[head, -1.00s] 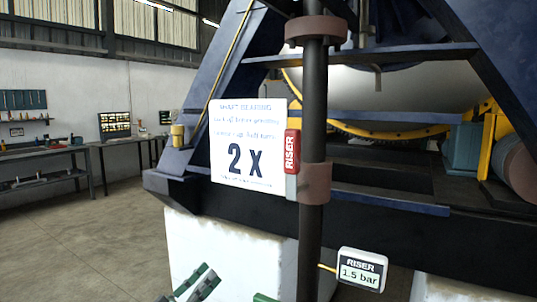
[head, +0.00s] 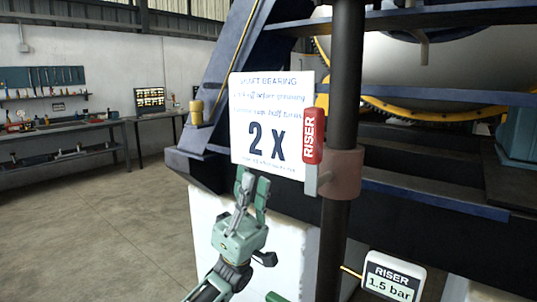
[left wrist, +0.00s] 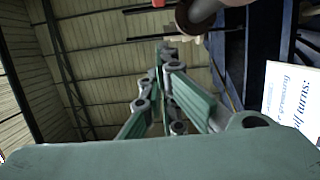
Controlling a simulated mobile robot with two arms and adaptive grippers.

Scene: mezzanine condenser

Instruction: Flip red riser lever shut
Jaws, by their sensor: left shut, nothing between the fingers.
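The red lever marked RISER (head: 313,136) stands upright on a collar (head: 342,173) around the dark vertical riser pipe (head: 344,235). A grey stub shows just below its handle. My left gripper (head: 253,178) points up in front of the lower edge of the white sign, left of the lever and a little below it. Its fingers are together and empty, apart from the lever. In the left wrist view the fingers (left wrist: 167,55) reach upward, with a bit of red at the top edge. A small green piece at the head view's bottom edge may be my right gripper (head: 275,297); its fingers are hidden.
The white SHAFT BEARING sign reading 2 X (head: 271,122) is just left of the lever. A RISER gauge (head: 391,278) reads 1.5 bar at lower right. A blue frame and white block (head: 205,220) stand behind. A workbench (head: 60,130) is far left; the floor between is clear.

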